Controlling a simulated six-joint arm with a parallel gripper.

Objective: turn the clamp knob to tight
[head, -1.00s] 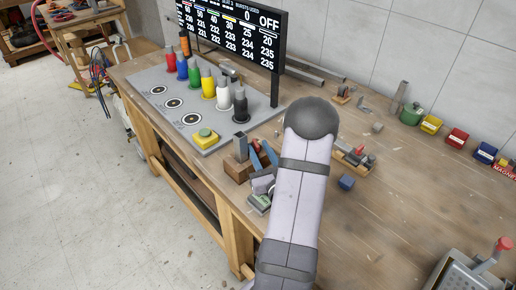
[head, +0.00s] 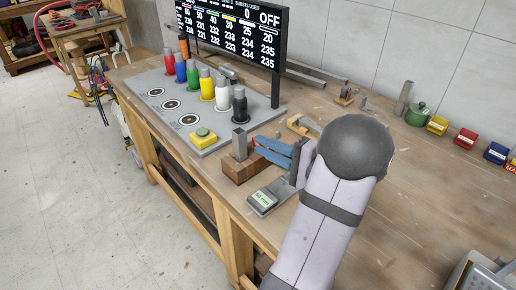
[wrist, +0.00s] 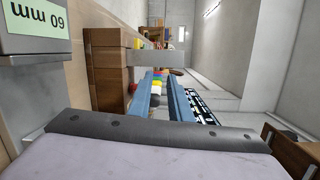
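I cannot make out a clamp knob for certain in either view. My gripper (head: 272,152) has two blue fingers, apart, with nothing seen between them. In the head view they point left, beside a wooden block (head: 240,168) with an upright metal post (head: 239,144). Whether they touch it is unclear. The wrist view is turned sideways; the gripper (wrist: 163,75) shows at centre with a gap between its fingers, and the wooden block (wrist: 106,70) is beside it. A grey gauge (head: 262,202) reading 60 mm lies in front of the block.
A grey board (head: 228,143) with several coloured cylinders and a yellow button block (head: 204,137) stands left of my gripper. A display (head: 232,35) rises behind it. A green pot (head: 416,114) and several small bins line the wall. The bench's right middle is clear.

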